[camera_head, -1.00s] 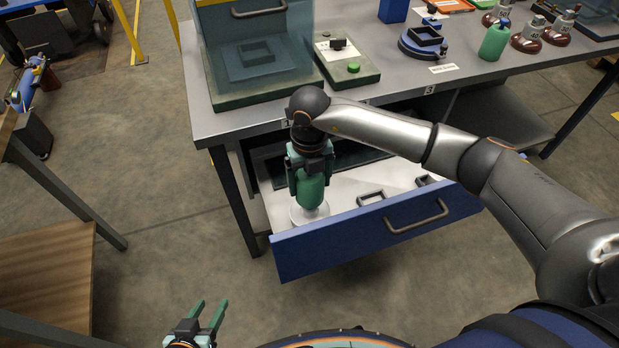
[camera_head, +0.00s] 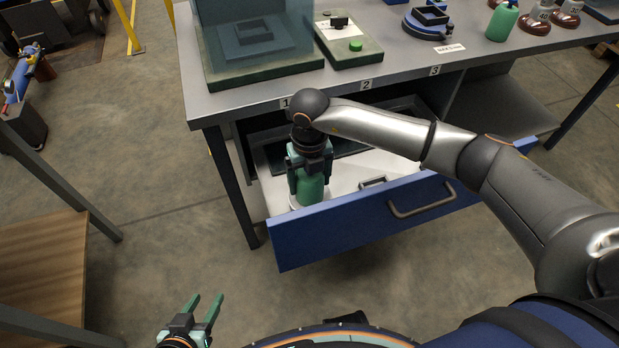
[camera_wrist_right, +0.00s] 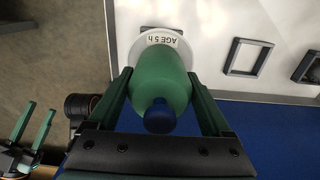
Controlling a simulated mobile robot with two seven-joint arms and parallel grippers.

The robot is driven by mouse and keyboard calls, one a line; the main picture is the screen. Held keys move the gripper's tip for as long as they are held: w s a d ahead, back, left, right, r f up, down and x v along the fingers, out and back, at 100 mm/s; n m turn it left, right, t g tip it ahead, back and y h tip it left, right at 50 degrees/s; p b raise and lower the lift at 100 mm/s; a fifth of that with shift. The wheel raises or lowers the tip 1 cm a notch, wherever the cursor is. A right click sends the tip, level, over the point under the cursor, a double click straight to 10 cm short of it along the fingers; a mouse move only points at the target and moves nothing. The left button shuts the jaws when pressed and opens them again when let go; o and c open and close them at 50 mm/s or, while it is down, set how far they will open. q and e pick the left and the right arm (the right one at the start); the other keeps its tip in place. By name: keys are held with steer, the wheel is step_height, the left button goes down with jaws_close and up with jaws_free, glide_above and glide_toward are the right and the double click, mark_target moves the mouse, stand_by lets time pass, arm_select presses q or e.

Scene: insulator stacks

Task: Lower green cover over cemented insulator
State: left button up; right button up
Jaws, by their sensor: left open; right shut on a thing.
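The green cover (camera_head: 312,190) is upright in the open blue-fronted drawer (camera_head: 355,232), at its left end. My right gripper (camera_wrist_right: 164,98) is shut around the cover's sides, and the cover's blue knob (camera_wrist_right: 160,118) shows between the fingers in the right wrist view. A pale round disc (camera_wrist_right: 178,40) labelled "AGE 5 h" shows at the cover's far end. The cover hides most of the insulator, and I cannot tell whether it is fully seated. My left gripper (camera_head: 204,307) is open and empty over the floor at the bottom left.
Square dark frames (camera_wrist_right: 248,58) sit on the white drawer floor beside the cover. The grey bench (camera_head: 400,75) above carries a clear-walled box (camera_head: 258,50), a button panel (camera_head: 347,45) and another green cover (camera_head: 502,22). A wooden table (camera_head: 45,255) stands at the left.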

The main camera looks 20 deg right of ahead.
steer(key=o, duration=1.1)
steer(key=shift+o, duration=0.3)
step_height(320, 180, up, 13)
steer(key=shift+f+p, duration=0.2)
steer(key=shift+p, duration=0.65)
steer(key=shift+s+f, duration=0.1)
steer(key=shift+s, duration=0.05)
